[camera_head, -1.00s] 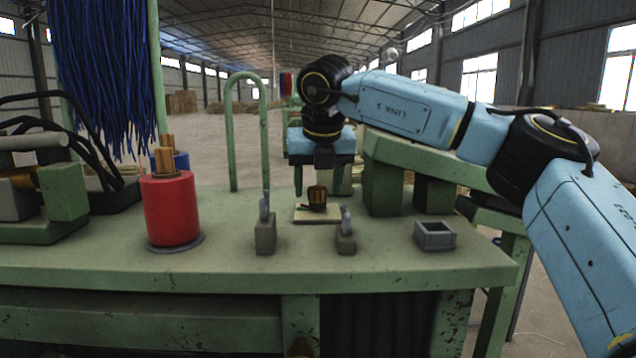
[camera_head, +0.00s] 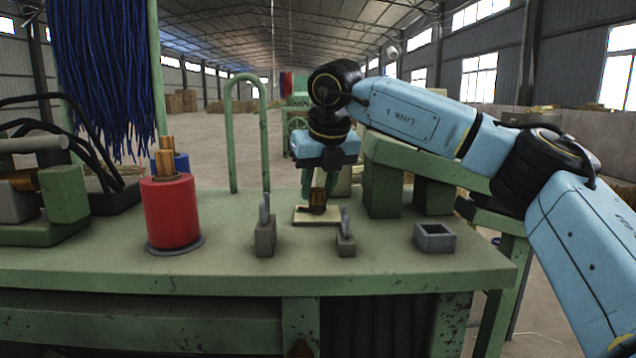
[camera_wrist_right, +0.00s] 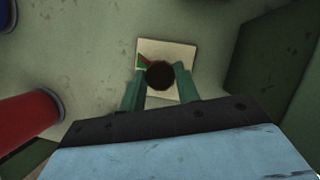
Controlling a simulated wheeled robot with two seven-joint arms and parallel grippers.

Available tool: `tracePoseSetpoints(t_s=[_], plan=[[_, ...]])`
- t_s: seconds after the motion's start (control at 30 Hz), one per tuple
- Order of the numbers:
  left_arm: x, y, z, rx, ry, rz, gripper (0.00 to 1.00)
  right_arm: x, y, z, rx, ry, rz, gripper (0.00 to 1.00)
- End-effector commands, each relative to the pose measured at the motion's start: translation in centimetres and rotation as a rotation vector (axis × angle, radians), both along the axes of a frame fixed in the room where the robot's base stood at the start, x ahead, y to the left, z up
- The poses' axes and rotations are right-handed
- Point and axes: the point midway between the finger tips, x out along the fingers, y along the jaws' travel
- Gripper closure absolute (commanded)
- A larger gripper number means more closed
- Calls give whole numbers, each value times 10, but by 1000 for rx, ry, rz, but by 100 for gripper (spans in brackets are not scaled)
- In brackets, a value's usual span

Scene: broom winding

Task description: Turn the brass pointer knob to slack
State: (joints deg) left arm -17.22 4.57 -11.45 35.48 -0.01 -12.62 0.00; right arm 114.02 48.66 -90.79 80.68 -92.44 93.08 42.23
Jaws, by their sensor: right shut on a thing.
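The brass pointer knob (camera_head: 318,200) stands on a pale square plate (camera_head: 301,219) on the green bench. In the right wrist view the knob (camera_wrist_right: 160,75) shows from above as a dark round top, with a red and green mark (camera_wrist_right: 143,62) on the plate (camera_wrist_right: 180,50) at its upper left. My right gripper (camera_head: 320,192) points down over the plate, its green fingers shut on the knob. In the right wrist view its fingertips (camera_wrist_right: 160,78) lie on either side of the knob. The pointer's exact direction is hard to tell. My left gripper is not in view.
Two small grey brackets (camera_head: 265,236) (camera_head: 345,240) stand in front of the plate. A grey open box (camera_head: 435,237) is to the right, a red spool (camera_head: 171,212) to the left. Green blocks (camera_head: 381,190) stand close on the right.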

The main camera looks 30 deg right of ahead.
Motion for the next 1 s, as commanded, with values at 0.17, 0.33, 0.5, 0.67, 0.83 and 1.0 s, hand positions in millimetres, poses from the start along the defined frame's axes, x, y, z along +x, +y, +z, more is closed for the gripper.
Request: tracePoseSetpoints(t_s=[0.17,0.33,0.5,0.67,0.83,1.0], plan=[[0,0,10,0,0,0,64,0,-2,1,3,2,160,91],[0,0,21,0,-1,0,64,0,-3,2,3,1,321,91],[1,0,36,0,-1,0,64,0,-4,3,3,2,483,91],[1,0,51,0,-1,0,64,0,-4,3,3,2,634,91],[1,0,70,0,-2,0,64,1,-5,4,5,2,795,91],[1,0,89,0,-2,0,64,2,-6,4,4,2,956,91]])
